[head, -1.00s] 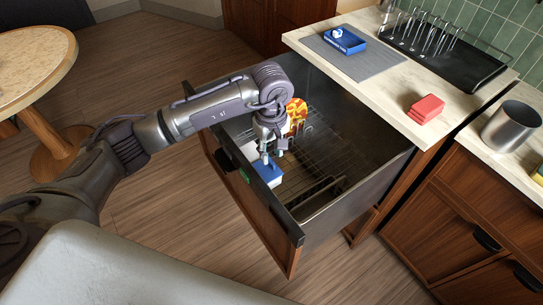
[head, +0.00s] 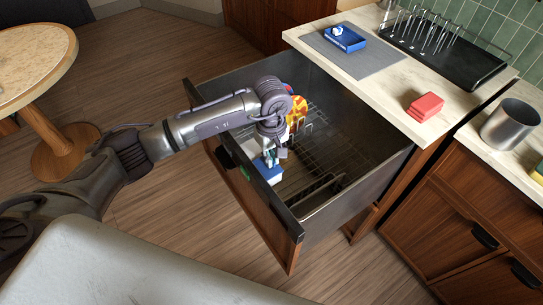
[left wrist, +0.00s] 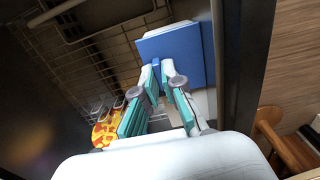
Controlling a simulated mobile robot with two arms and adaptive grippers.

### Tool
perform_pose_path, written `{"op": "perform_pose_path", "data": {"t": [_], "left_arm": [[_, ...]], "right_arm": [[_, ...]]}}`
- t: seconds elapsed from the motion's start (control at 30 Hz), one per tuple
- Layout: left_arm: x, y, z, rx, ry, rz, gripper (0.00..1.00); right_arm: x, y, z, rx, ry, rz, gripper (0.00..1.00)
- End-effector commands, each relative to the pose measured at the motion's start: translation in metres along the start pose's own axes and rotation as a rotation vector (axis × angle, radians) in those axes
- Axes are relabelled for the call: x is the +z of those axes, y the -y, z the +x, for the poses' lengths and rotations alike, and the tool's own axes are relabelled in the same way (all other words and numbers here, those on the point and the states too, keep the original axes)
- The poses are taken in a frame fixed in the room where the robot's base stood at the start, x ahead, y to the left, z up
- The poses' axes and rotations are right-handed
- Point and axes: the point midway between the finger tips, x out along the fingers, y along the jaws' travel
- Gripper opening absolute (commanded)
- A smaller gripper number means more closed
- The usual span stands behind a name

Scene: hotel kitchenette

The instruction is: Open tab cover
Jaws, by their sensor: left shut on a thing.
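The tab cover (left wrist: 176,55) is a flat blue square on a white box, which sits inside the open drawer by its front wall. In the head view the blue cover (head: 270,172) shows just below my left gripper (head: 270,157). In the left wrist view the teal-padded fingers of my left gripper (left wrist: 161,74) close on a small blue tab at the cover's near edge. The fingers hide part of the box. I cannot tell whether the cover is raised. My right gripper is not in view.
The metal drawer (head: 345,185) holds a wire rack (head: 325,140) and a red-and-yellow patterned dish (head: 298,108). Its walls stand close around my left gripper. The counter above carries a blue tray (head: 345,39), red sponges (head: 426,107) and a black rack (head: 440,50).

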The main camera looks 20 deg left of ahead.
Motion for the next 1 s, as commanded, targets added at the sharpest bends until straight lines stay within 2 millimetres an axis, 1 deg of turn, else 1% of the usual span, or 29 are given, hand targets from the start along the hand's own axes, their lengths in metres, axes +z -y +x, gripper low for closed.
{"op": "perform_pose_path", "data": {"t": [0.17, 0.27, 0.4, 0.5, 0.6, 0.7, 0.97, 1.0], "left_arm": [[0.000, 0.000, 0.000, 0.001, 0.000, 0.000, 0.00], [-0.005, 0.000, 0.002, 0.001, -0.003, -0.002, 0.00], [-0.028, -0.001, 0.006, 0.002, -0.006, -0.004, 0.00], [-0.045, -0.001, 0.006, 0.002, -0.006, -0.004, 0.00], [-0.057, 0.000, 0.004, 0.001, -0.004, -0.003, 0.00], [-0.060, 0.000, 0.001, 0.001, -0.001, -0.001, 0.00], [-0.060, 0.000, 0.000, 0.000, 0.000, 0.000, 0.00], [-0.060, 0.000, 0.000, 0.000, 0.000, 0.000, 0.14]], "right_arm": [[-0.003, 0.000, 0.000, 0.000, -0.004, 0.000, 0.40], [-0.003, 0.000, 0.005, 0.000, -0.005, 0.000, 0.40], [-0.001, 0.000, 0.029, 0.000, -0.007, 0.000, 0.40], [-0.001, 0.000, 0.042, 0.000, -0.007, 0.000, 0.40], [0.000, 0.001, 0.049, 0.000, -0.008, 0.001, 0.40], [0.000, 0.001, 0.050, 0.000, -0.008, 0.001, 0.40], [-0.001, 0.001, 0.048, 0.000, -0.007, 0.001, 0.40], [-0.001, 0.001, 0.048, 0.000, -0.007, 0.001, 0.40]]}}
